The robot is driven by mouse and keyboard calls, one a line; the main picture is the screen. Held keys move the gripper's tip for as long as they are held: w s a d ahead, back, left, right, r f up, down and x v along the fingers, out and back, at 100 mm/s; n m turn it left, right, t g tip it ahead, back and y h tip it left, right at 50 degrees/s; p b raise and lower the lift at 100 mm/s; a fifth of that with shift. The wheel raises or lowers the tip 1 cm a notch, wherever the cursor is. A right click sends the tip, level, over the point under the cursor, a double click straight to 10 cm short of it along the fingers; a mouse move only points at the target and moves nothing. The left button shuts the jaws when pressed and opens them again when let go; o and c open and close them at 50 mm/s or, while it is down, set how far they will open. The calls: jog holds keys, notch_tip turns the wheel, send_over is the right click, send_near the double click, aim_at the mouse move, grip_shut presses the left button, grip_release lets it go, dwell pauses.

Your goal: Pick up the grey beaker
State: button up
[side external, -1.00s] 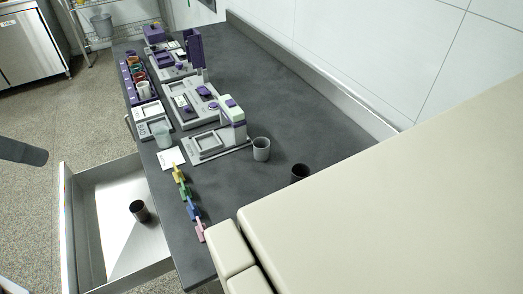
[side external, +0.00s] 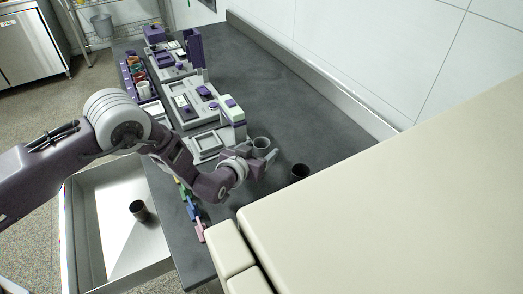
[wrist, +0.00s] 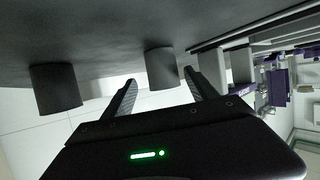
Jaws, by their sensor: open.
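The grey beaker (side external: 261,144) stands upright on the dark counter, beside the white and purple machine. My gripper (side external: 257,155) is low over the counter, open, with its fingertips close to that beaker. In the wrist view the picture is turned over, and the grey beaker (wrist: 161,68) shows in the gap between the two open fingers (wrist: 160,79), nearer the right one. I cannot tell whether either finger touches it. The beaker's lower part is partly hidden by the gripper in the side view.
A dark beaker (side external: 299,172) stands on the counter to the right; it also shows at left in the wrist view (wrist: 55,88). Another dark cup (side external: 139,211) is in the open drawer (side external: 100,225). Coloured clips (side external: 198,228) lie along the front edge. Counter behind the beakers is clear.

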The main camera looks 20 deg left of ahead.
aim_at(265, 144)
jog(key=x, duration=0.5)
jog(key=shift+w+a, duration=0.25)
jog(key=shift+w, duration=0.05)
jog(key=shift+r, duration=0.1)
jog(key=c, duration=1.4)
